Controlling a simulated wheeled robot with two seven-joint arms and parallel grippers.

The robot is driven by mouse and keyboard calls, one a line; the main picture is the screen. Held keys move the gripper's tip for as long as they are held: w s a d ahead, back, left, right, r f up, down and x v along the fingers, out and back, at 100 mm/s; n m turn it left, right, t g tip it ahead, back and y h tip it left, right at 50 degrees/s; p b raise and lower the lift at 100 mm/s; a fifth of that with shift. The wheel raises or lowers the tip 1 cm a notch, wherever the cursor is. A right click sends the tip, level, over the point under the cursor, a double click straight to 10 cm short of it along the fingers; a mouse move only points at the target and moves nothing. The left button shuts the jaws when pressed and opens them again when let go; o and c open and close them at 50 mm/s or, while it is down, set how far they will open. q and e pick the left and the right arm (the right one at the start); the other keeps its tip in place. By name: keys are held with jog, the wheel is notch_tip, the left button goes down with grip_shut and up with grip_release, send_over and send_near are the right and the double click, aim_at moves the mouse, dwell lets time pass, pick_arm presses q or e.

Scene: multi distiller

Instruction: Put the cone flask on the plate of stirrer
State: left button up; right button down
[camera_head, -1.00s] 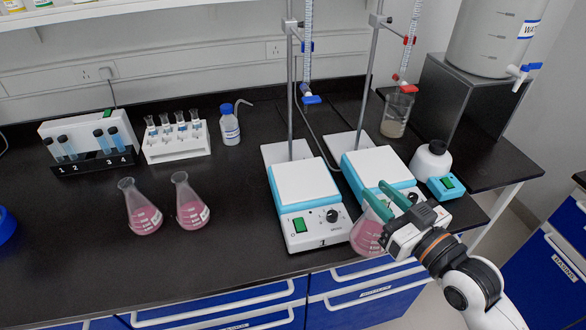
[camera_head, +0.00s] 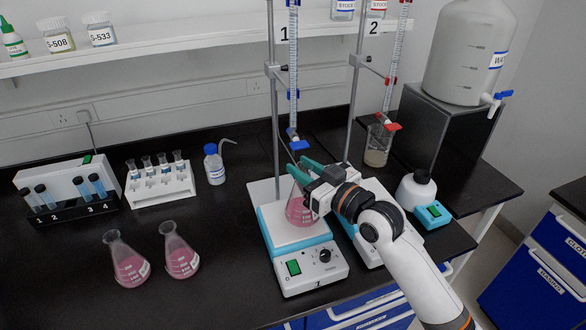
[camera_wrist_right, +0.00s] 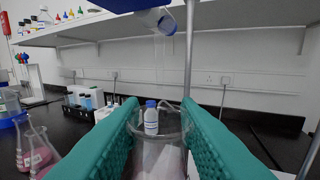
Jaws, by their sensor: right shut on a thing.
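My right gripper (camera_head: 300,172) is shut on the neck of a cone flask (camera_head: 300,211) with pink liquid. The flask is upright at the white plate (camera_head: 275,225) of the left stirrer (camera_head: 308,268), below the blue-tapped burette. I cannot tell whether its base touches the plate. In the right wrist view the green fingers (camera_wrist_right: 162,125) stand on both sides of the clear flask neck (camera_wrist_right: 158,150). The right stirrer (camera_head: 372,250) is partly hidden behind my right arm. My left gripper is not in view.
Two more pink flasks (camera_head: 128,265) (camera_head: 181,257) stand on the bench at left. A tube rack (camera_head: 160,190) and a wash bottle (camera_head: 214,168) are behind them. Burette stands (camera_head: 275,110) rise close to the gripper. A beaker (camera_head: 377,148) stands below the right burette.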

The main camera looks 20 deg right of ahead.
jog(key=x, duration=0.3)
jog(key=shift+w+a, duration=0.1)
jog(key=shift+w, duration=0.1)
notch_tip(320, 180, down, 3)
jog(key=shift+f+p, duration=0.2)
jog(key=shift+p, duration=0.25)
jog(key=shift+f, duration=0.15)
jog(key=c, duration=1.1)
grip_release()
jog(key=shift+s, duration=0.1)
